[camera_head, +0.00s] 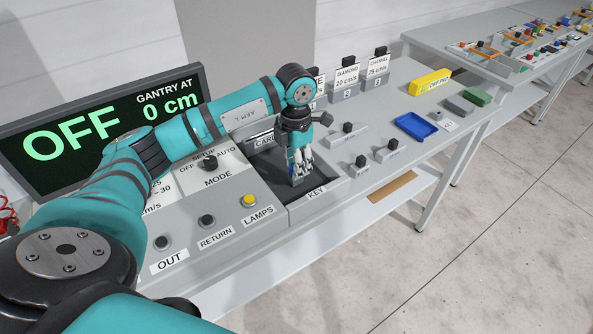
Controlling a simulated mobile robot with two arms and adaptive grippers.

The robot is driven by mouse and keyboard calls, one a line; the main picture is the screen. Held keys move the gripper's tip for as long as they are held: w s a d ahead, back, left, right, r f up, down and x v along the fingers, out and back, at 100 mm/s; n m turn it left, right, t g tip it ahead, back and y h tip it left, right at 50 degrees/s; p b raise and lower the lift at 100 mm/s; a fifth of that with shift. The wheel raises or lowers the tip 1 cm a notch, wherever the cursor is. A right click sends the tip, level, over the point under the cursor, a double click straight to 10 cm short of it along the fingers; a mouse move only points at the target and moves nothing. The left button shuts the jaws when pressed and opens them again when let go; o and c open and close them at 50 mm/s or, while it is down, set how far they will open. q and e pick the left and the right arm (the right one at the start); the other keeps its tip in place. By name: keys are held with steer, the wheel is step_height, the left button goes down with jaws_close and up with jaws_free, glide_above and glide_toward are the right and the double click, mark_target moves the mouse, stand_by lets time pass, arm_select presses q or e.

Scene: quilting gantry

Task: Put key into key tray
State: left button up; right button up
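My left gripper (299,175) points down into a dark square recess (328,188) with a KEY label on its front edge. The fingertips are close together, low in the recess. The key cannot be made out; the fingers cover the spot between them, and I cannot tell whether they hold anything. A shallow blue tray (415,126) lies on the console to the right of the gripper, apart from it, and looks empty. A small label beside it is too small to read. My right gripper is not in view.
Black knobs (361,161) stand between the recess and the blue tray. A yellow box (429,82), a grey block (459,104) and a green block (477,97) lie beyond the tray. The display (100,122) reads OFF, 0 cm.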

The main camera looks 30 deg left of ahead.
arm_select(q)
jaws_close()
steer(key=shift+r, duration=0.2)
steer(key=shift+r+p, duration=1.15)
steer(key=shift+r, duration=0.5)
